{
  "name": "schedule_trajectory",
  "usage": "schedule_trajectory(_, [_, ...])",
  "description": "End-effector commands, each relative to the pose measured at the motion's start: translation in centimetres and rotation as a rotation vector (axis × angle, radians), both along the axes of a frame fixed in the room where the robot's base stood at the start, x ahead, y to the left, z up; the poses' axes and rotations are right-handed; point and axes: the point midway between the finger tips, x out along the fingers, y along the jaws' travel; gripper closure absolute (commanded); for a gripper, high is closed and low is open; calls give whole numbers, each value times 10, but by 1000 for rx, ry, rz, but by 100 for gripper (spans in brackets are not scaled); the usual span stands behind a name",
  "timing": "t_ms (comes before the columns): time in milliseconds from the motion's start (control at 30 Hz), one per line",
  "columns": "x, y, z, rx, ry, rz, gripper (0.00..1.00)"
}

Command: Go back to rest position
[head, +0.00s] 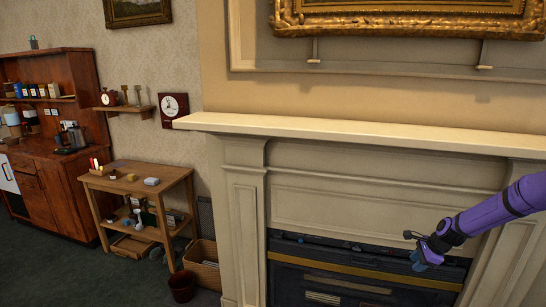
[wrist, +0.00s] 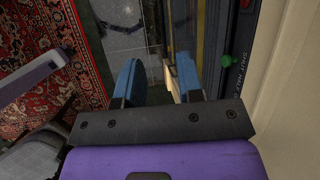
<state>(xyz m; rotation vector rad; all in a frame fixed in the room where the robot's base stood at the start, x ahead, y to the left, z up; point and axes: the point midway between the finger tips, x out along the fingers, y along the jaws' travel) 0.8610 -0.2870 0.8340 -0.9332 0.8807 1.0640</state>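My gripper (head: 420,262) is at the lower right of the head view, at the end of my purple arm, in front of the dark fireplace insert. In the wrist view my gripper (wrist: 158,82) shows two blue fingers well apart, with nothing between them. It is open and empty. The head view shows the fingers small and from the side.
A cream mantelpiece (head: 350,132) stands above and behind my arm, with the dark insert (head: 345,285) below it. A wooden side table (head: 133,178) with small items, a cardboard box (head: 203,262) and a dark red bin (head: 182,287) stand left. A patterned red rug (wrist: 40,50) shows in the wrist view.

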Motion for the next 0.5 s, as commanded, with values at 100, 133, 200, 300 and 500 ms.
schedule_trajectory(100, [0, 2, 13, -22, -5, 32, 66])
schedule_trajectory(133, [0, 3, 16, -27, -5, 40, 66])
schedule_trajectory(200, [-1, 6, 26, -43, -9, 68, 66])
schedule_trajectory(300, [-1, 10, 42, -68, -13, 111, 66])
schedule_trajectory(500, [-5, 23, 86, -138, -26, 226, 66])
